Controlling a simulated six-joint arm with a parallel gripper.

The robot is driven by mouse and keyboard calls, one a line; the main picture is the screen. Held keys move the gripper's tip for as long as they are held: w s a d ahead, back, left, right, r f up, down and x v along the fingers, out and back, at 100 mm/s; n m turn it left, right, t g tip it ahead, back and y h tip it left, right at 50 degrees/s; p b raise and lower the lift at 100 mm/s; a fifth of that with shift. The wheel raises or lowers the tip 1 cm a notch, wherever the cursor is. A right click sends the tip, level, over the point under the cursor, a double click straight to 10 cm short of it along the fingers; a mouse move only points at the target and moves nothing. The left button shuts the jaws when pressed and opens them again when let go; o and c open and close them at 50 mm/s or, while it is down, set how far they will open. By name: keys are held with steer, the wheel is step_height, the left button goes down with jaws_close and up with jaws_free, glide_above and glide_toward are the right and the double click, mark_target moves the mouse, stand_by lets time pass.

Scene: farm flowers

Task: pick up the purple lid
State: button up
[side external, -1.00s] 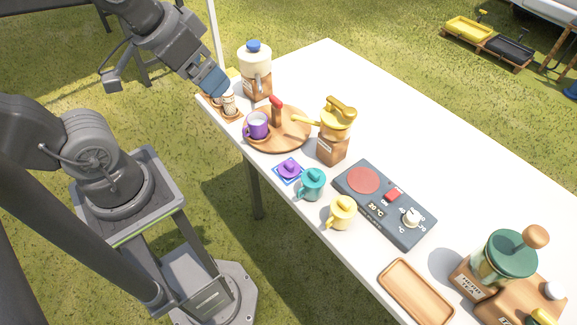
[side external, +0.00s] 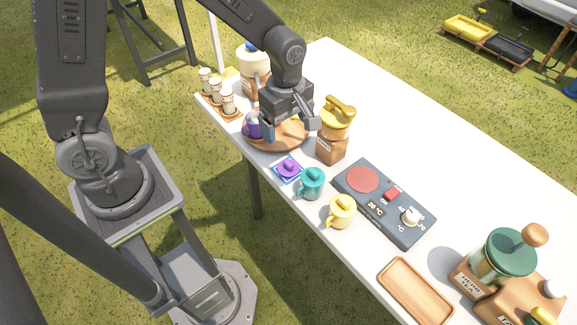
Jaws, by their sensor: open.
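The purple lid (side external: 289,167) lies on a small blue-and-white square coaster near the table's front edge, left of the teal mug. My gripper (side external: 290,128) is open and points down above the round wooden board, up and slightly behind the lid. It is apart from the lid. The purple mug (side external: 252,126) stands on the board's left side and is partly hidden by a gripper finger.
A wood-and-yellow grinder (side external: 333,146) stands close to my gripper. A dark hot plate (side external: 385,203) lies to the right.

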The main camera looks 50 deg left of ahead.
glide_above(288, 162)
steer(key=f, duration=0.8)
steer(key=shift+s+d+f, duration=0.1)
steer(key=shift+s+f, duration=0.15)
steer(key=shift+f, duration=0.05)
steer(key=shift+w+f, duration=0.15)
steer(key=shift+f, duration=1.2)
steer(key=shift+w+f, duration=0.1)
steer(key=shift+f, duration=1.25)
steer(key=c, duration=1)
